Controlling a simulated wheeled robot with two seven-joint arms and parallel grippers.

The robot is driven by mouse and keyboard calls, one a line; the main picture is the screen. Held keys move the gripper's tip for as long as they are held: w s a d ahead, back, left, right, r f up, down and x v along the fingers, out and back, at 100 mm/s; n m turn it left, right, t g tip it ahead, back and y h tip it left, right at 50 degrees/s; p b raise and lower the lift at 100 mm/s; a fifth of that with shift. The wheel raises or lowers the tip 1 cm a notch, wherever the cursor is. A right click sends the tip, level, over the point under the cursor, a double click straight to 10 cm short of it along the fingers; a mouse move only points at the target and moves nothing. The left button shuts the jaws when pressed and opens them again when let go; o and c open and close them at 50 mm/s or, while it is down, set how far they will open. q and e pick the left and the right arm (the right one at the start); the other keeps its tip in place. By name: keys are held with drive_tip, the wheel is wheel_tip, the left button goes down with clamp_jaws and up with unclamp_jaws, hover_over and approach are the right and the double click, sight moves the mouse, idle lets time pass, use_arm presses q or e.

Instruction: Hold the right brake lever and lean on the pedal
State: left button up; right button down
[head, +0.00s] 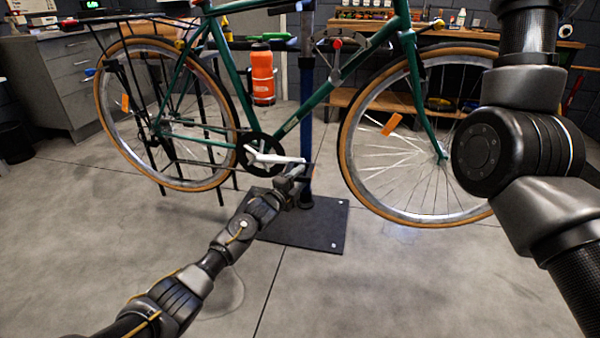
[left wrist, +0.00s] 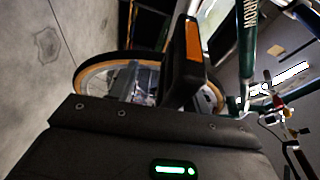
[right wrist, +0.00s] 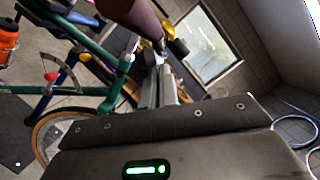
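The green bike (head: 310,108) hangs on a stand. Its silver crank (head: 275,158) points right, towards the pedal. My left gripper (head: 299,176) is at the pedal end of the crank. In the left wrist view the black pedal (left wrist: 182,75) with an orange reflector lies right beside my left fingers (left wrist: 148,78), which look shut with nothing between them; contact is hard to tell. My right gripper is out of the head view. In the right wrist view its fingers (right wrist: 160,80) are close together just below the brown handlebar grip (right wrist: 135,18), apparently on the thin brake lever, mostly hidden there.
The stand's dark base plate (head: 315,235) lies on the floor under the bike. The front wheel (head: 420,190) is near my right arm, and the rear wheel (head: 165,170) is at left. The floor in front is clear.

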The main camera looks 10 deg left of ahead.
use_arm(q)
drive_tip(key=shift+o, duration=0.5)
drive_tip(key=shift+a+r, duration=0.1)
drive_tip(key=shift+r, duration=0.15)
use_arm(e)
drive_tip(key=shift+a, duration=0.15)
use_arm(q)
drive_tip(key=shift+w+a, duration=0.1)
drive_tip(key=shift+a, duration=0.05)
drive_tip(key=shift+r, duration=0.1)
use_arm(e)
drive_tip(key=d+f, duration=0.3)
drive_tip(key=d, duration=0.3)
drive_tip(key=shift+f, duration=0.3)
drive_tip(key=s, duration=0.9)
drive_tip(key=shift+s, duration=0.4)
